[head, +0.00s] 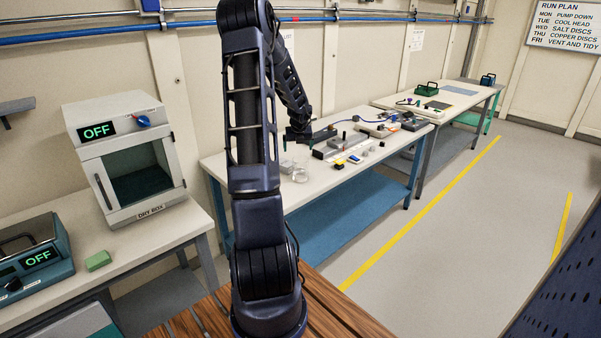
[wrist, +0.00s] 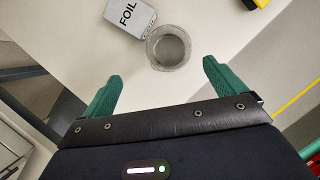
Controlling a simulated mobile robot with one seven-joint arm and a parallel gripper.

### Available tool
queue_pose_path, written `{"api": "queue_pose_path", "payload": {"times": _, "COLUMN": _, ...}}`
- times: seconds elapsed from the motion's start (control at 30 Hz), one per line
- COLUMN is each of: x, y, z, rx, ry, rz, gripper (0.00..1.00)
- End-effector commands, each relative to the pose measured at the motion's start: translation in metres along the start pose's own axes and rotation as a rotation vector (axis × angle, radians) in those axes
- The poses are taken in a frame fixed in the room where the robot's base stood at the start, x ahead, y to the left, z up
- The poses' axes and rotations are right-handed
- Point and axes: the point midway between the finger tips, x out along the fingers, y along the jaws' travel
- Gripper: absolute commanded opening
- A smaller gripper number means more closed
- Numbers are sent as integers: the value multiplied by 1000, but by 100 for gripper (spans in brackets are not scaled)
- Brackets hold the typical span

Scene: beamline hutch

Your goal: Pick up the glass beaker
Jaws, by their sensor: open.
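The glass beaker (wrist: 168,48) is a clear round vessel, seen from above in the wrist view. It stands on the white tabletop, ahead of and between the two green fingers. In the head view the beaker (head: 300,175) is a small clear shape near the front edge of the middle table. My gripper (wrist: 161,80) is open and empty, with its fingertips apart and short of the beaker. In the head view my gripper (head: 299,138) is above that table, partly hidden by my own arm.
A box marked FOIL (wrist: 136,17) lies close beside the beaker on the left. A yellow item (wrist: 257,3) is at the upper right. Several blocks and instruments crowd the middle table (head: 222,165) behind the beaker. A dry box (head: 128,155) stands at left.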

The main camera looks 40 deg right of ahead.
Motion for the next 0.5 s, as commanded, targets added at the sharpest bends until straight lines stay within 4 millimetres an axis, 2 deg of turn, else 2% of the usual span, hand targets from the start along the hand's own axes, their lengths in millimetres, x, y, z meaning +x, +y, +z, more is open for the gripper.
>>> {"api": "queue_pose_path", "payload": {"times": 0.13, "x": 12, "y": -13, "z": 0, "rx": 64, "ry": 2, "rz": -17, "gripper": 95}}
{"api": "queue_pose_path", "payload": {"times": 0.5, "x": 58, "y": -15, "z": 0, "rx": 69, "ry": 2, "rz": -18, "gripper": 95}}
